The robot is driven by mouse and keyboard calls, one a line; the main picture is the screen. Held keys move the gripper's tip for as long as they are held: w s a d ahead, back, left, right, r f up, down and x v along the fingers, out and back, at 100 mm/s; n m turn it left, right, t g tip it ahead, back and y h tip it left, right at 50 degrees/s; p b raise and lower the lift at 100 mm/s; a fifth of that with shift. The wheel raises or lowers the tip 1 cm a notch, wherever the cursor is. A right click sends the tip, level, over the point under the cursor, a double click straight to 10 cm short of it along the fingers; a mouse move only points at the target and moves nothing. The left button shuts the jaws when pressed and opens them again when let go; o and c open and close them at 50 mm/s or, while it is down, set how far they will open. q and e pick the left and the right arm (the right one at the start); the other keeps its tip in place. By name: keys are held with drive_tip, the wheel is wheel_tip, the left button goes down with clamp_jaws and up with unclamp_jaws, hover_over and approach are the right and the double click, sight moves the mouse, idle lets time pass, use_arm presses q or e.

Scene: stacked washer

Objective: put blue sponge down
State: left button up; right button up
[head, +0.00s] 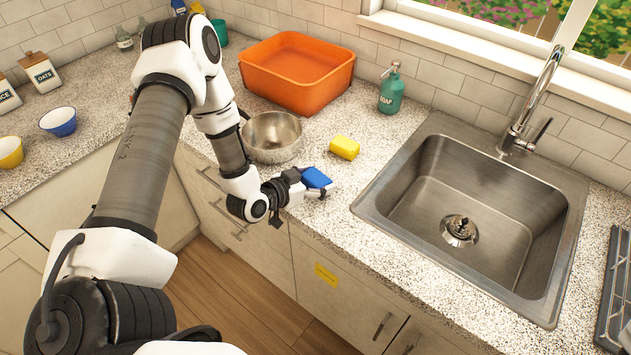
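The blue sponge (316,178) is at the fingertips of my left gripper (308,184), low over the speckled counter near its front edge. The gripper's fingers are around the sponge's near end and look shut on it. I cannot tell if the sponge touches the counter. A yellow sponge (344,147) lies on the counter just behind and to the right of it. My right gripper is not in view.
A metal bowl (272,137) and an orange basin (297,73) stand behind the gripper. A green soap bottle (391,90) stands by the wall. The sink (470,215) lies to the right. Bare counter (335,215) lies between gripper and sink.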

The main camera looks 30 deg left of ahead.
sight(316, 177)
use_arm(q)
drive_tip(key=shift+c, duration=0.4)
drive_tip(key=shift+r, duration=0.1)
drive_tip(key=shift+r, duration=0.6)
wheel_tip(316, 177, up, 2)
drive_tip(key=shift+w+r+b, duration=0.1)
drive_tip(key=shift+b, duration=0.3)
drive_tip(key=s, duration=0.2)
drive_tip(key=s+d+b, duration=0.1)
drive_tip(key=s, duration=0.2)
drive_tip(key=s+d, duration=0.1)
drive_tip(key=s, duration=0.2)
drive_tip(key=shift+s+r, duration=0.2)
drive_tip(key=s+d+p, duration=0.1)
drive_tip(key=s+p, duration=0.6)
drive_tip(key=shift+s+d+r, duration=0.3)
drive_tip(key=shift+r, duration=0.15)
